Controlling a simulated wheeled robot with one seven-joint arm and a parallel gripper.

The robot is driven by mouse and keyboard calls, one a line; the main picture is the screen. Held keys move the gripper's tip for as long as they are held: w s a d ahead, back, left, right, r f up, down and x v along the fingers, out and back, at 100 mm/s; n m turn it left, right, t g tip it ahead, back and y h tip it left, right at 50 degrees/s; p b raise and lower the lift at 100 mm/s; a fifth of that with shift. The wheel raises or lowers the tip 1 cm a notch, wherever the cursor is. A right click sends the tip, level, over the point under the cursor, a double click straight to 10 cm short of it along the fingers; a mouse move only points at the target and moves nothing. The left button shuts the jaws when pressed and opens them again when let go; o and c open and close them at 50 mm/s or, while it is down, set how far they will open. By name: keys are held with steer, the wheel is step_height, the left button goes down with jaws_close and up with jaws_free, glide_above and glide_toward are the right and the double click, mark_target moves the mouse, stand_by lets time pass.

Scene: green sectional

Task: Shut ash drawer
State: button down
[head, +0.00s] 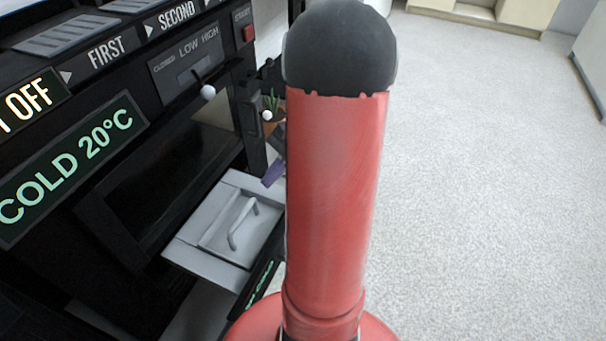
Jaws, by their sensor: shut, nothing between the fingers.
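A light grey drawer (188,255), which looks like the ash drawer, sticks out from the lower part of the black stove (105,225). A raised grey panel with a curved handle (242,222) shows on top of it. Its front edge carries a dark strip with green lettering, too slanted to read. My gripper (273,172) shows only as a dark piece with a purple tip at the left edge of my red arm. It is shut and empty, above and apart from the drawer's far right corner. My arm hides the rest of it.
A small potted plant (271,108) is behind the stove's corner. Pale carpet (480,200) lies open at the right, with cream furniture (480,12) at the far end.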

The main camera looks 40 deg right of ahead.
steer(key=s+d+f+m+t+h+b, duration=0.1)
steer(key=s+d+f+m+t, duration=0.6)
steer(key=d+f, duration=0.4)
steer(key=s+d+f+m+t+h+b, duration=0.1)
steer(key=s+d+f+m+t, duration=0.4)
steer(key=d+f+m+t, duration=0.5)
steer(key=w+a+g, duration=0.2)
steer(key=w+a, duration=0.1)
steer(key=w, duration=1)
steer(key=shift+r+g, duration=0.3)
steer(key=shift+w+a, duration=0.1)
steer(key=b+x, duration=0.2)
steer(key=x, duration=2.4)
steer(key=shift+w+f, duration=0.2)
steer(key=shift+w, duration=0.1)
steer(key=shift+w+r, duration=0.1)
steer(key=shift+w, duration=0.25)
steer(key=shift+w+a+r, duration=0.1)
